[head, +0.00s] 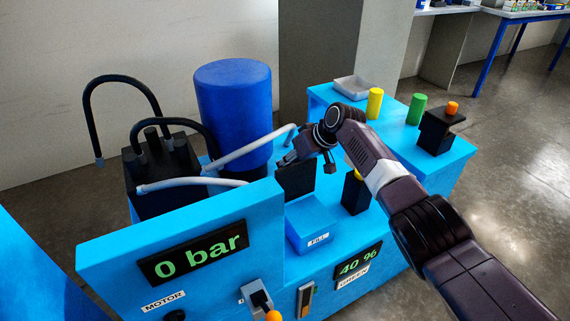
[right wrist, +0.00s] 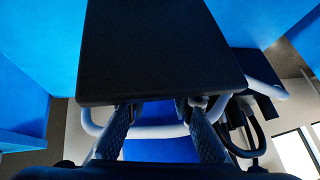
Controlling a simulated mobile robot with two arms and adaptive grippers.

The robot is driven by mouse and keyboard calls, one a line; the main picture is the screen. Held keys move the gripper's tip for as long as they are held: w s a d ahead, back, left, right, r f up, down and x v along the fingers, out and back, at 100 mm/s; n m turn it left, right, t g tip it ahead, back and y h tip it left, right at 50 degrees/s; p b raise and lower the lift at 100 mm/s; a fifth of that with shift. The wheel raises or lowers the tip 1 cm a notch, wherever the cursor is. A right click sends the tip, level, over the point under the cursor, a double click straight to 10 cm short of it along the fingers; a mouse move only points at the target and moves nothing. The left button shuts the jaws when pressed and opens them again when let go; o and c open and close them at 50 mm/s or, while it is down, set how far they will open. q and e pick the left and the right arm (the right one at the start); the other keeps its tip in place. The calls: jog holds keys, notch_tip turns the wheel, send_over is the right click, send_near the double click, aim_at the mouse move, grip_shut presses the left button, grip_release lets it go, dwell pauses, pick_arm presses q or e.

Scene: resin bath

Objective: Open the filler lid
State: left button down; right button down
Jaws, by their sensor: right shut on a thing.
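The filler lid (head: 297,180) is a flat black plate standing up roughly vertical at the back of the blue filler box (head: 309,219), which carries a FILL label on its front. My right gripper (head: 289,158) is at the upper edge of the lid. In the right wrist view the lid (right wrist: 163,50) fills the upper middle, and the two fingers of my right gripper (right wrist: 162,118) are shut at its near edge. The inside of the filler box is hard to make out. My left gripper is not in view.
A blue drum (head: 235,105) and grey hoses (head: 250,149) stand close behind and left of the lid. A black holder (head: 355,192) is just right of the box. Yellow (head: 374,103) and green (head: 416,109) cylinders and a grey tray (head: 352,87) stand on the blue bench behind.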

jog(key=shift+d+f, duration=0.35)
jog(key=shift+d, duration=0.1)
jog(key=c, duration=1.7)
grip_release()
jog(key=shift+d+r, duration=0.1)
jog(key=shift+d, duration=0.05)
jog(key=shift+o, duration=0.2)
jog(key=shift+a+r, duration=0.2)
jog(key=shift+a, duration=0.05)
jog(key=v, duration=1.2)
jog(key=shift+w+f, duration=0.1)
